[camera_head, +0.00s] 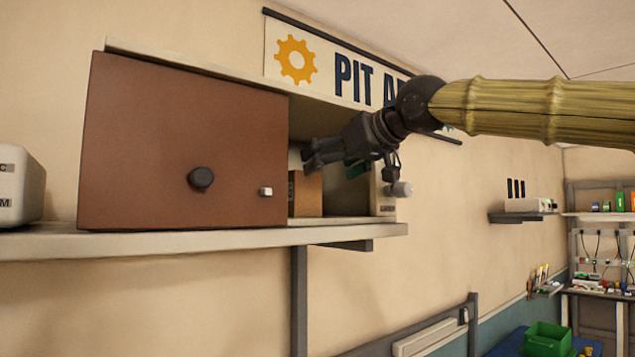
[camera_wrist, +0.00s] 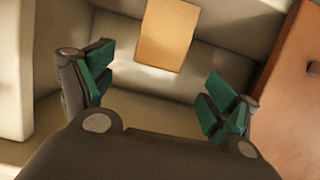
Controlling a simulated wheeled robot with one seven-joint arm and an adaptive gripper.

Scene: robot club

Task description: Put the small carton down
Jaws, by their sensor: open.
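The small carton (camera_head: 309,194), plain brown, stands inside the open part of the wall cabinet, partly hidden by the door's edge in the head view. In the wrist view the carton (camera_wrist: 168,36) shows as a tan block beyond my fingertips, against a pale inner surface. My gripper (camera_head: 312,153) is at the cabinet's opening, above the carton in the head picture. In the wrist view my gripper (camera_wrist: 158,88) has its green-padded fingers spread wide with nothing between them. The carton is apart from both fingers.
A reddish-brown door (camera_head: 150,150) with a dark round knob covers the cabinet's left part; it also shows at the right of the wrist view (camera_wrist: 300,75). The cabinet rests on a wall shelf (camera_head: 200,240). A pale device (camera_head: 20,185) stands at far left.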

